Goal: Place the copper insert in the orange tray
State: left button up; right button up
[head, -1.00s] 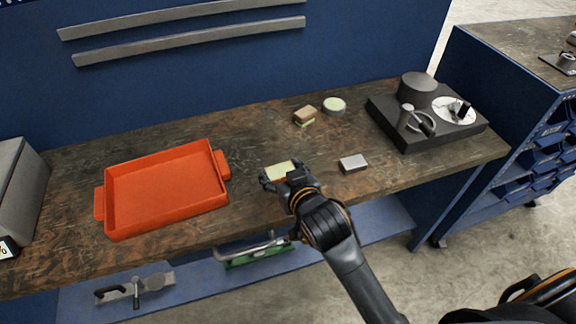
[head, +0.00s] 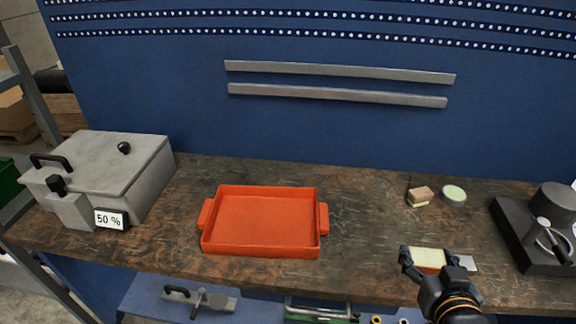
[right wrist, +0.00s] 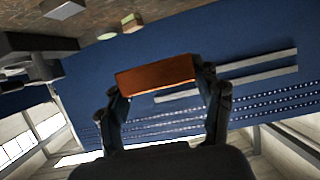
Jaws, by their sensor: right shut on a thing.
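The copper insert (head: 428,258) is a small block with a pale top and an orange-copper side. My right gripper (head: 428,262) is shut on it and holds it near the front of the bench, to the right of the tray. In the right wrist view, the copper face of the insert (right wrist: 156,75) shows between the fingers of the right gripper (right wrist: 165,88). The orange tray (head: 324,220) lies empty on the bench, left of the gripper and apart from it. My left gripper is out of view.
A grey block (head: 468,262) lies just right of the gripper, partly hidden. A brown-and-pale block (head: 420,195) and a round pale-topped piece (head: 453,194) lie behind. A dark fixture (head: 520,235) stands right, a grey lidded box (head: 110,165) left. Bench between tray and gripper is clear.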

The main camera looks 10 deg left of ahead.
aim_at(305, 240)
jog(key=l+u, duration=0.1)
jog(key=u, duration=1.25)
jog(key=l+u, duration=0.35)
jog(key=k+l+u, duration=0.2)
jog(key=u, duration=0.2)
jog(key=k+l+u, duration=0.15)
jog(key=l+u, duration=0.2)
jog(key=k+l+u, duration=0.2)
jog(key=u, duration=0.15)
jog(key=k+l+u, duration=0.1)
jog(key=k+l, duration=0.5)
